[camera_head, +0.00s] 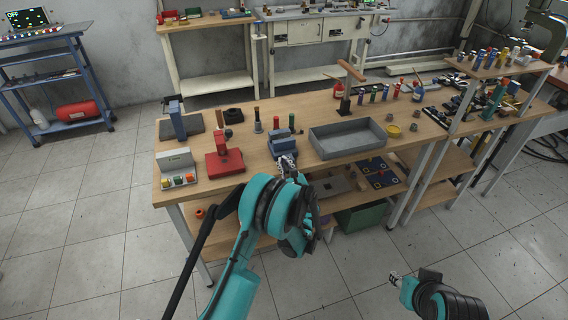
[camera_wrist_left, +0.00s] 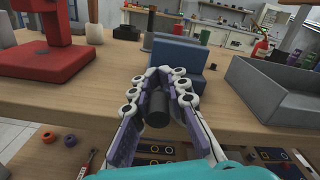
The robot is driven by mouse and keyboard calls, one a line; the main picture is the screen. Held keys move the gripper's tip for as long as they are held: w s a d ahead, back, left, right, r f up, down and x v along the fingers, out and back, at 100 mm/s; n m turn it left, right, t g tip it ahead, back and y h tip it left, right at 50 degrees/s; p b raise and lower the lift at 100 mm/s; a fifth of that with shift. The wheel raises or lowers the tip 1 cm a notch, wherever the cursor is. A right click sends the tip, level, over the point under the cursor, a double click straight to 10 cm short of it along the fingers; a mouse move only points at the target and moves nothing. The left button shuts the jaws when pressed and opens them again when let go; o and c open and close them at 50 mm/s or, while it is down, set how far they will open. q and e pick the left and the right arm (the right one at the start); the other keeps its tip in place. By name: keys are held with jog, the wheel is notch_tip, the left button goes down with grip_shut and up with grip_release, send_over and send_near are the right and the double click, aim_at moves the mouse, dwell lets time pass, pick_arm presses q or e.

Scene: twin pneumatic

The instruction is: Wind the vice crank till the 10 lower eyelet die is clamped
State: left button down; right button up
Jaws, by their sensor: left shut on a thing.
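The blue vice (camera_head: 280,143) stands at the front edge of the workbench, and its blue block fills the middle of the left wrist view (camera_wrist_left: 178,52). My left gripper (camera_head: 286,163) is at the front of the vice. In the left wrist view its fingers (camera_wrist_left: 157,95) are shut around a dark cylindrical crank handle (camera_wrist_left: 156,112). The rest of the crank is hidden by the fingers. I cannot make out the eyelet die between the jaws. My right gripper (camera_head: 397,281) is low at the right, over the floor and away from the bench; its opening is too small to judge.
A red press (camera_head: 224,161) stands left of the vice, and a grey tray (camera_head: 350,139) stands to its right on the wooden bench (camera_head: 247,178). Dark and green-topped posts (camera_head: 258,121) stand behind the vice. A lower shelf holds dark panels (camera_head: 376,172).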

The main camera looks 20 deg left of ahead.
pick_arm(q)
jog(key=shift+m, duration=0.3)
jog(key=m, duration=0.1)
jog(key=m+b, duration=0.1)
jog(key=d+m, duration=0.1)
jog(key=shift+w+r+m+b, duration=0.3)
jog(key=shift+w+r, duration=0.05)
jog(key=shift+w+d+r+m+b, duration=0.1)
jog(key=shift+w+d+m+b, duration=0.15)
jog(key=shift+m, duration=0.65)
jog(key=shift+w+d+r+m+b, duration=0.1)
jog(key=shift+d+m+b, duration=0.2)
jog(key=shift+m, duration=0.6)
jog(key=shift+d, duration=0.1)
jog(key=c, duration=1.5)
grip_release()
